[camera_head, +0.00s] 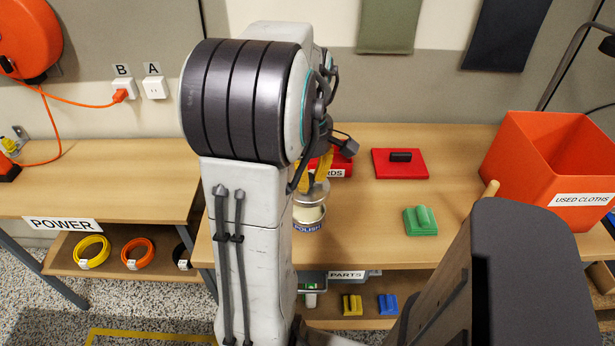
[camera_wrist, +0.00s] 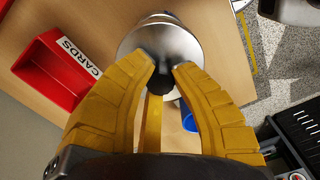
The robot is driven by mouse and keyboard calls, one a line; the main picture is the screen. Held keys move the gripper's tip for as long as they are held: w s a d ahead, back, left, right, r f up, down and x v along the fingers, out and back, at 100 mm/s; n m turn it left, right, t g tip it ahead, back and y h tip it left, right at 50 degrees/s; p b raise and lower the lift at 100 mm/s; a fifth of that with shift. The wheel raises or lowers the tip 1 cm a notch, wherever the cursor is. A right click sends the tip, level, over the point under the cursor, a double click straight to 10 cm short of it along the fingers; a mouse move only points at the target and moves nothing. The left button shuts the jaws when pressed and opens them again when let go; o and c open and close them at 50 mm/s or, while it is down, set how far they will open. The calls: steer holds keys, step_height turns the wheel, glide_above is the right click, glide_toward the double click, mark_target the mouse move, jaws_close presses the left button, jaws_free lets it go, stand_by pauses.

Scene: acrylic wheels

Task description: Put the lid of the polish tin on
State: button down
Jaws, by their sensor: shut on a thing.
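The polish tin (camera_head: 308,217) stands upright near the front edge of the workbench, partly behind my arm in the head view. Its silver lid (camera_head: 312,190) is directly above the tin's mouth. I cannot tell whether lid and tin touch. In the wrist view the lid (camera_wrist: 140,40) is a shiny round disc with a dark knob (camera_wrist: 160,72), and it hides most of the tin. In the head view the gripper (camera_head: 320,164) is mostly hidden by my arm.
A red CARDS box (camera_wrist: 58,72) is beside the tin. A red block with a black handle (camera_head: 400,165), a green block (camera_head: 421,222) and an orange used-cloths bin (camera_head: 545,170) stand to the right. A shelf with small parts (camera_head: 352,304) is below. Bench between them is clear.

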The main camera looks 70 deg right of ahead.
steer(key=shift+f+b, duration=1.9)
steer(key=shift+f, duration=0.65)
steer(key=shift+f+b, duration=0.65)
steer(key=shift+f, duration=0.45)
stand_by(0.8)
steer(key=c, duration=1.1)
jaws_free()
steer(key=shift+o, duration=0.2)
steer(key=shift+r, duration=0.15)
step_height(320, 180, up, 12)
steer(key=shift+f, duration=0.1)
